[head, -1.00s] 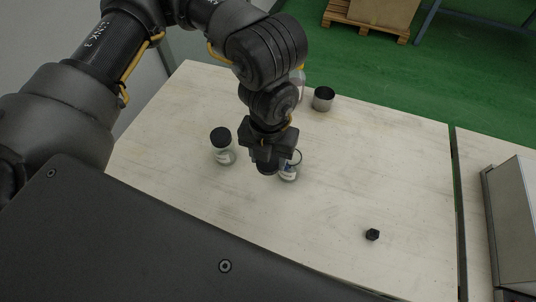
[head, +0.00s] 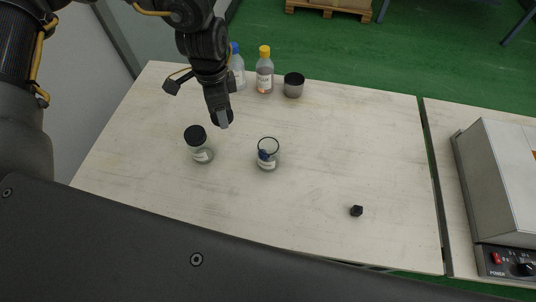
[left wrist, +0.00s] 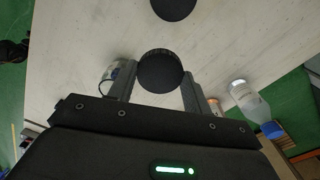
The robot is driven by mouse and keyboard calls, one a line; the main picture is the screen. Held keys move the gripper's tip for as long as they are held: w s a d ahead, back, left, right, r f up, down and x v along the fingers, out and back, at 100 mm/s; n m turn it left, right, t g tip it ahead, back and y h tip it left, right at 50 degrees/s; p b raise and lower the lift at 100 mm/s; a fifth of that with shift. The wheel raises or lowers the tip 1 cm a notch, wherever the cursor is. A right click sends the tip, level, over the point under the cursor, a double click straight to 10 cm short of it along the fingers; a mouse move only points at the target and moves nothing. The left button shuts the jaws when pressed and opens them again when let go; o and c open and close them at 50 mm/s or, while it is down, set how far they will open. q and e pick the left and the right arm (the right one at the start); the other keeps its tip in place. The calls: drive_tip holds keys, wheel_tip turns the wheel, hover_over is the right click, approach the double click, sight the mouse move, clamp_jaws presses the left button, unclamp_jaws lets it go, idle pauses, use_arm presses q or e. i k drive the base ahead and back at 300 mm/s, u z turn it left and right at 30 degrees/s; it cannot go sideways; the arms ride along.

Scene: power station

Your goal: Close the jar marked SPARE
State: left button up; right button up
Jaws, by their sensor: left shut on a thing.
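My left gripper (head: 221,117) is shut on a round black lid (left wrist: 160,71), which sits between its fingers in the left wrist view. It hangs above the table, behind the two jars in the head view. The writing on both labels is too small to read. My right gripper is not in view.
A small black piece (head: 356,211) lies at the front right. A grey device (head: 500,180) stands on the right table. The table's middle right is clear.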

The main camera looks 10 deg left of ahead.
sight(268, 160)
drive_tip(key=z, duration=2.35)
drive_tip(key=k, duration=1.7)
drive_tip(key=u, duration=1.25)
